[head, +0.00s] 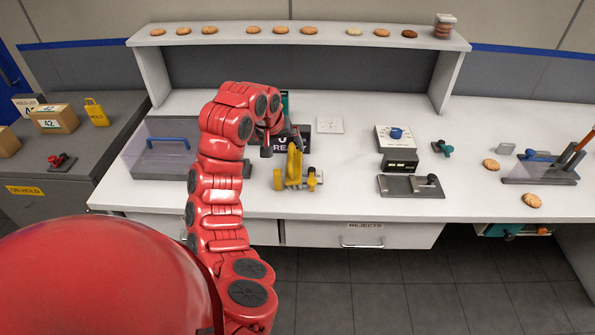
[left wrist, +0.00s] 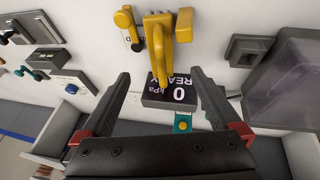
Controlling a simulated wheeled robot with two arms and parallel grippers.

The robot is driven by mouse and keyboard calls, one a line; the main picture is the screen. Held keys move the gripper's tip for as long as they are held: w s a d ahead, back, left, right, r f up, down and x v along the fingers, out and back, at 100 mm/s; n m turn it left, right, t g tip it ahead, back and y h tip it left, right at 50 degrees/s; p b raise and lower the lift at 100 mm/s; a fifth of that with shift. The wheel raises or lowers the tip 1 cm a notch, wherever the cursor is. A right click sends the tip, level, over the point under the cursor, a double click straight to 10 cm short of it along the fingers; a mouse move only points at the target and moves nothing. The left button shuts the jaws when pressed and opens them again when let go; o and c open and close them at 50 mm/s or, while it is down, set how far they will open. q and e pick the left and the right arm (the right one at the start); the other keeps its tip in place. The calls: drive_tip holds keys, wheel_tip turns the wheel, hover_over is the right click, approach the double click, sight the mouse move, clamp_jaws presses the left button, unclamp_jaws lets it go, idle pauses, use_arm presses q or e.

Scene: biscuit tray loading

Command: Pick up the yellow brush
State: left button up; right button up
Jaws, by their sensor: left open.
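No thing in view is clearly a yellow brush. A yellow tool (head: 294,165) with a curved body stands on the white bench, just right of my left gripper (head: 272,146). In the left wrist view the yellow tool (left wrist: 158,45) lies beyond the fingertips, with a smaller yellow lever (left wrist: 125,19) beside it. My left gripper (left wrist: 160,76) is open, and nothing is held between its fingers. Bristles cannot be made out on the yellow tool. My right gripper is not in view.
A dark display box (left wrist: 170,90) reading "0 kPa READY" sits near the fingers. A clear-lidded case (head: 165,160) is left of my arm. A dial box (head: 394,139) and a grey plate (head: 410,186) stand to the right. Several biscuits line the shelf (head: 330,41).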

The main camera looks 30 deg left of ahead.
sight(294, 165)
use_arm(q)
drive_tip(key=p+x, duration=0.2)
drive_tip(key=x, duration=0.6)
drive_tip(key=shift+w+f+p, duration=0.3)
drive_tip(key=shift+f+p, duration=0.05)
drive_tip(key=shift+p, duration=0.2)
drive_tip(key=p+x, duration=0.1)
drive_tip(key=x, duration=0.2)
drive_tip(key=shift+w+a+f+p, duration=0.2)
drive_tip(key=shift+f+p, duration=0.1)
drive_tip(key=shift+p, duration=0.1)
drive_tip(key=shift+w+f, duration=0.15)
drive_tip(key=shift+f, duration=0.25)
drive_tip(key=c, duration=1.5)
drive_tip(key=shift+c, duration=0.2)
drive_tip(key=shift+r, duration=0.15)
